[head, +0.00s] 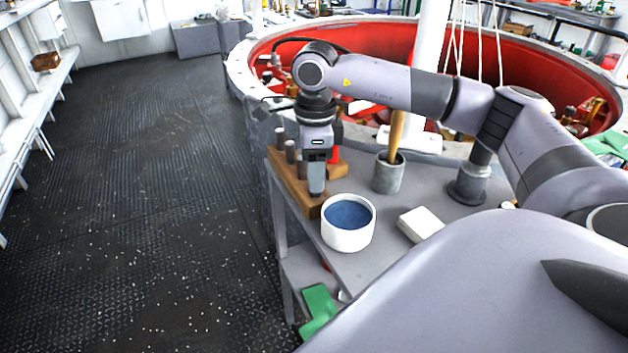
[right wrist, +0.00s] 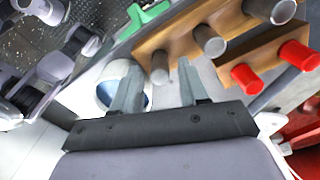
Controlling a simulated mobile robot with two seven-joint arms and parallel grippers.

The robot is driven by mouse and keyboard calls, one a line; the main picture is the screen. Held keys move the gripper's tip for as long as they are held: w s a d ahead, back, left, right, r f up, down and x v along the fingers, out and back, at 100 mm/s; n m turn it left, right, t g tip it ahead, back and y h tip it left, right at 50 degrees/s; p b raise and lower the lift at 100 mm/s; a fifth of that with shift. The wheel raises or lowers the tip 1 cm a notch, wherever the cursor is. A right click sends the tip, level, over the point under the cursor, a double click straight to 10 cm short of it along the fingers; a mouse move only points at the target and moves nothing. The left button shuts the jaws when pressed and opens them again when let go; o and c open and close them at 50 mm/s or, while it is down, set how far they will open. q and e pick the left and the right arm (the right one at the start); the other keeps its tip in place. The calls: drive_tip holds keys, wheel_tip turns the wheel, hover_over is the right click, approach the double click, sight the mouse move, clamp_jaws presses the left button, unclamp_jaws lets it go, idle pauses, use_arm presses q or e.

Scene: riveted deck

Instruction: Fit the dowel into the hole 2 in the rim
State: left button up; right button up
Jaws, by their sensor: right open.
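Several grey dowels stand in a wooden block (head: 290,187) along the left side of the grey table. My right gripper (head: 316,190) points down over the near end of this block, with its jaws open. In the right wrist view, the end grey dowel (right wrist: 160,70) shows between the two fingertips of the right gripper (right wrist: 159,66), with gaps to both fingers. More grey dowels (right wrist: 210,40) stand along the block (right wrist: 190,12). A large round rim (head: 236,70) with a red inside stands behind the table. I cannot make out a numbered hole. My left gripper is not in view.
A white bowl (head: 347,236) with a blue inside stands close to the gripper. A grey cup (head: 388,176) with a wooden handle and a white block (head: 420,224) are on the table. Red pegs (right wrist: 245,78) stand beside the grey dowels. The floor at left is clear.

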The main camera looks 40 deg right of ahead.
clamp_jaws()
drive_tip(key=shift+r, duration=0.1)
drive_tip(key=shift+r, duration=0.1)
drive_tip(key=shift+r+p, duration=0.7)
drive_tip(key=shift+r, duration=0.05)
drive_tip(key=shift+r+p, duration=1.45)
drive_tip(key=shift+r, duration=0.4)
